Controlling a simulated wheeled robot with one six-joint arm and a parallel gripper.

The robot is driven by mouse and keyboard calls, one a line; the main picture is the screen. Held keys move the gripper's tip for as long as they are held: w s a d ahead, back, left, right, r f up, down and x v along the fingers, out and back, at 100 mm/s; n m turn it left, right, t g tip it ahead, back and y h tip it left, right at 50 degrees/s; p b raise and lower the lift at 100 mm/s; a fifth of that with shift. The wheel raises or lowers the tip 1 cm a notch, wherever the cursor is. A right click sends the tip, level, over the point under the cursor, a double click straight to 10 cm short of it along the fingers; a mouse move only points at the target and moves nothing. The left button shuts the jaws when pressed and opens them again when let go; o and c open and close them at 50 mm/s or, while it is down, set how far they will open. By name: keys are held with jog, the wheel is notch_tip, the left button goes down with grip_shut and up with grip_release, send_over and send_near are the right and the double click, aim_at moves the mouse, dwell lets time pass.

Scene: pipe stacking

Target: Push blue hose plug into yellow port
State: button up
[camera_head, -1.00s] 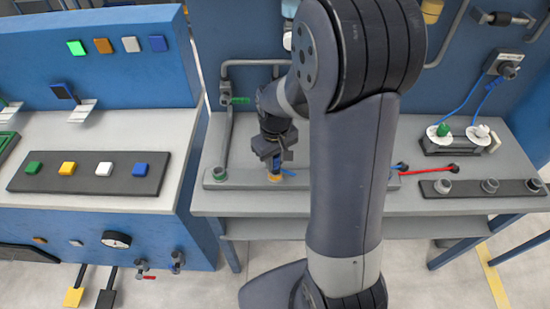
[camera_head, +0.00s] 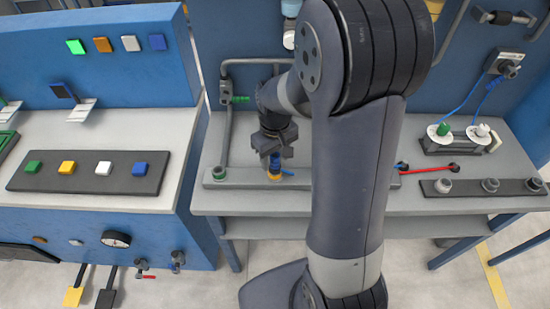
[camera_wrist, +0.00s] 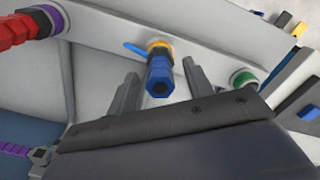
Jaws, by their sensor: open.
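The blue hose plug (camera_head: 275,163) stands upright at the yellow port (camera_head: 274,178) on the grey port strip. In the wrist view the blue plug (camera_wrist: 160,76) points toward the camera, and the yellow port ring (camera_wrist: 159,45) shows behind its far end. The plug meets the ring; how deep it sits I cannot tell. My gripper (camera_head: 273,149) is just above the plug. In the wrist view my gripper's fingers (camera_wrist: 160,88) stand apart on either side of the plug with gaps, so it is open and holds nothing.
In the wrist view a red plug (camera_wrist: 22,30) sits at a purple port (camera_wrist: 52,20) on the left, and a green port (camera_wrist: 243,78) is on the right. A green valve handle (camera_head: 240,100) is on the pipe behind. A red hose (camera_head: 428,171) lies right of my arm.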

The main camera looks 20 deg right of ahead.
notch_tip(320, 180, up, 10)
jog(key=shift+f, duration=0.1)
jog(key=shift+f, duration=0.1)
dwell(0.3)
notch_tip(320, 180, down, 10)
jog(key=shift+f, duration=0.25)
jog(key=shift+r+p, duration=0.3)
jog(key=shift+r, duration=0.05)
jog(key=shift+f, duration=0.1)
notch_tip(320, 180, up, 10)
jog(key=shift+r+b, duration=0.25)
jog(key=shift+b, duration=0.05)
notch_tip(320, 180, down, 11)
jog(key=shift+r, duration=0.2)
jog(key=shift+r+p, duration=0.15)
jog(key=shift+p, duration=0.3)
notch_tip(320, 180, up, 12)
jog(key=p, duration=0.9)
